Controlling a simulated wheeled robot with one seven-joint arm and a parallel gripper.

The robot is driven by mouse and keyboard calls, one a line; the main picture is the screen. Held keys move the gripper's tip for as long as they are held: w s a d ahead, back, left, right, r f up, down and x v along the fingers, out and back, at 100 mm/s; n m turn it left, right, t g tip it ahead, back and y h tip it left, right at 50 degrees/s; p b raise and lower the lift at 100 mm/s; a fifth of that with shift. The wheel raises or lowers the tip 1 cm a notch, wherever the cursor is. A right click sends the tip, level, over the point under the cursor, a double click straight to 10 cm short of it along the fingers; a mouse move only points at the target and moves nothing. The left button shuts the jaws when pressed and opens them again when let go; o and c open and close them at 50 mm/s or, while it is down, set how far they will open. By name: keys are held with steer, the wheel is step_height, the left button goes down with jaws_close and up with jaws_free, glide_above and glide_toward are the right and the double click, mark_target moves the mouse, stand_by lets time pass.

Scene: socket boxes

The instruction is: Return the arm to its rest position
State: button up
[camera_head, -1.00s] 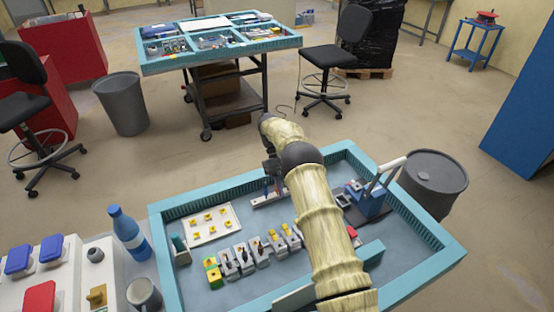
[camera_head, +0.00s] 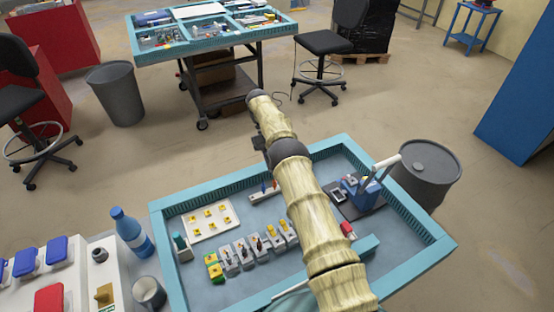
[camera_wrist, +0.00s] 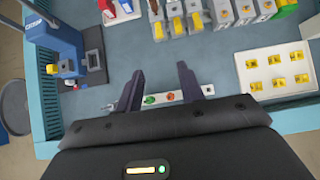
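My arm reaches forward over the teal-rimmed tray table (camera_head: 162,247) in the head view, with its far end raised above it. My gripper (camera_wrist: 158,82) shows in the wrist view with its two dark fingers spread apart. Nothing is between them. Below and beyond the fingers lies a light strip with green and red buttons (camera_wrist: 165,97), apart from them as far as I can tell. In the head view my gripper is hidden behind the arm.
The tray holds a white plate with yellow pieces (camera_head: 208,221), a row of grey socket boxes (camera_head: 246,252) and a blue press (camera_head: 362,190). A blue bottle (camera_head: 132,232) and grey mug (camera_head: 149,292) stand left. A grey barrel (camera_head: 427,172) stands right.

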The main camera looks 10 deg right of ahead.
steer(key=s+d+r+t+y, duration=0.1)
steer(key=s+r+t, duration=0.45)
steer(key=r, duration=0.45)
steer(key=s+r+m+t, duration=0.1)
steer(key=s+t, duration=0.1)
steer(key=s, duration=0.9)
steer(key=s+d+r+m+t+y, duration=0.1)
steer(key=s+m+t, duration=0.1)
steer(key=s, duration=1)
steer(key=shift+d+r+t, duration=0.2)
steer(key=shift+r+t, duration=0.15)
